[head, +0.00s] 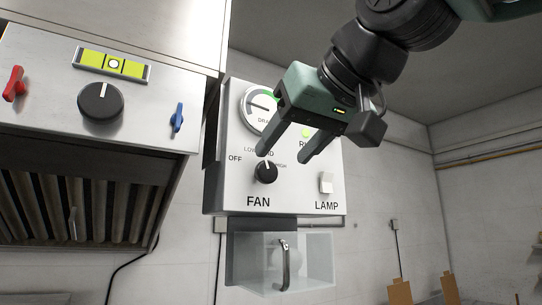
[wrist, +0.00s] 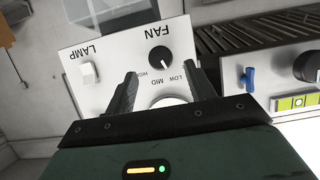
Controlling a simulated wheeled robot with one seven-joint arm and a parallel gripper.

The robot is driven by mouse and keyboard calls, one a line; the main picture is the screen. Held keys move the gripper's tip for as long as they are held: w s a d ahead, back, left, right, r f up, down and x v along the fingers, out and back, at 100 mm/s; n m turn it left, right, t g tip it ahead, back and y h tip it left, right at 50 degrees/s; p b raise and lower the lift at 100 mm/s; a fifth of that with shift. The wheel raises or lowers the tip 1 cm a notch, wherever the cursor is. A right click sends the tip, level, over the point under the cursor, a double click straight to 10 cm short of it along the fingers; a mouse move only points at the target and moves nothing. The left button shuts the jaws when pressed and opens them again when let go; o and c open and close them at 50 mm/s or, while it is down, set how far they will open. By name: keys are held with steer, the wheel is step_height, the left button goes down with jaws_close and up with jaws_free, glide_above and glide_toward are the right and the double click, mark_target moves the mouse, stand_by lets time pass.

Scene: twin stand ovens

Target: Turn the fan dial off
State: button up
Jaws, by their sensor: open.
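The fan dial (head: 265,172) is a round black knob on the white control panel (head: 225,190), above the word FAN. OFF is at its left, LOW and MID above, HIGH at its right. Its pale pointer mark seems to point up, near MID. The dial also shows in the wrist view (wrist: 159,57), upside down, beyond the fingers. My gripper (head: 283,156) is open and empty, in front of the panel and just above the dial in the picture.
A white lamp switch (head: 326,182) is at the panel's right. A gauge (head: 259,106) and a green light (head: 307,133) sit above. A clear box with a handle (head: 285,264) hangs below. The hood at left has a black knob (head: 101,101), a red lever (head: 14,83) and a blue lever (head: 177,118).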

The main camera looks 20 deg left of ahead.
mark_target(269, 170)
steer(key=p+x, duration=0.1)
steer(key=x, duration=0.4)
steer(key=shift+w+a+f+p, duration=0.15)
steer(key=shift+a+p, duration=0.15)
steer(key=c, duration=0.9)
